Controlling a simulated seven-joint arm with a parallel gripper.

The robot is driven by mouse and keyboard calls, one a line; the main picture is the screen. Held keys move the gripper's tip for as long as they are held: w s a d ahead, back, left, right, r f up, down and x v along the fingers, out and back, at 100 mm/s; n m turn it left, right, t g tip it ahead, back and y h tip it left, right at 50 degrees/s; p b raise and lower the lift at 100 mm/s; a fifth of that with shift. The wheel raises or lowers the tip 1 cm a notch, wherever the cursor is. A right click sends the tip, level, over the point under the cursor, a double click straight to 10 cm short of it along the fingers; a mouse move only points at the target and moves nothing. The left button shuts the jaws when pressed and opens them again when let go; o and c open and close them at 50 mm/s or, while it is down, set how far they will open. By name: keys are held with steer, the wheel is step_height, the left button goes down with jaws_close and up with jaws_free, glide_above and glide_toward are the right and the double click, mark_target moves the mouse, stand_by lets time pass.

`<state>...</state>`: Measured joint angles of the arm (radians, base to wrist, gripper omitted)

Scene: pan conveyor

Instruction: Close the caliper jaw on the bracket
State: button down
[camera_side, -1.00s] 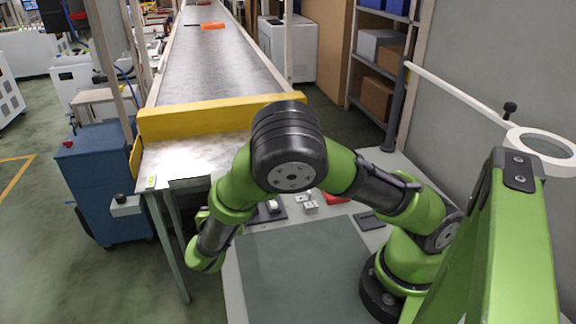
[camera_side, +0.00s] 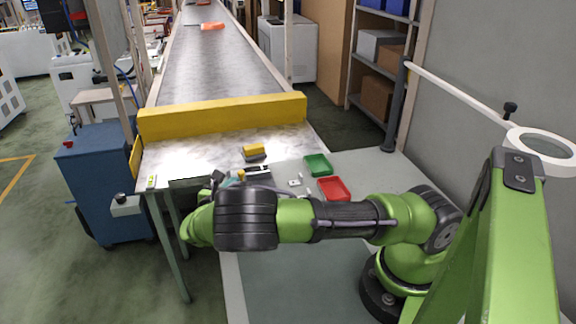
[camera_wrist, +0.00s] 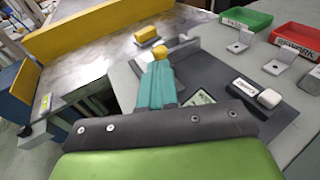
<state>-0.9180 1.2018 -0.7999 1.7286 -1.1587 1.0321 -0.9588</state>
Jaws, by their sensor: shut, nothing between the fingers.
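My gripper (camera_wrist: 158,86) shows in the wrist view as two teal fingers pressed together, shut and empty. Its tips are close to a small yellow piece (camera_wrist: 162,51) beside a grey block (camera_wrist: 185,46), which seem to be parts of the caliper on its dark grey base (camera_wrist: 220,70); I cannot tell if they touch. The fingers partly hide the caliper, so the jaw gap and any bracket in it cannot be made out. Loose L-shaped metal brackets stand right of it, one nearer the green tray (camera_wrist: 240,42) and one nearer the red tray (camera_wrist: 281,60).
A green PASS tray (camera_wrist: 245,18) and a red REWORK tray (camera_wrist: 297,39) stand at the right. A yellow-topped block (camera_side: 254,149) sits on the metal plate before the conveyor's yellow barrier (camera_side: 222,115). A white block (camera_wrist: 269,98) lies by a label on the base.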

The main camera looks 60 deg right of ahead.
mark_target(240, 174)
steer(key=shift+x, duration=1.65)
steer(key=shift+w+d, duration=0.3)
steer(key=shift+d, duration=0.35)
steer(key=shift+a, duration=0.1)
steer(key=v, duration=1.4)
steer(key=shift+a, duration=0.4)
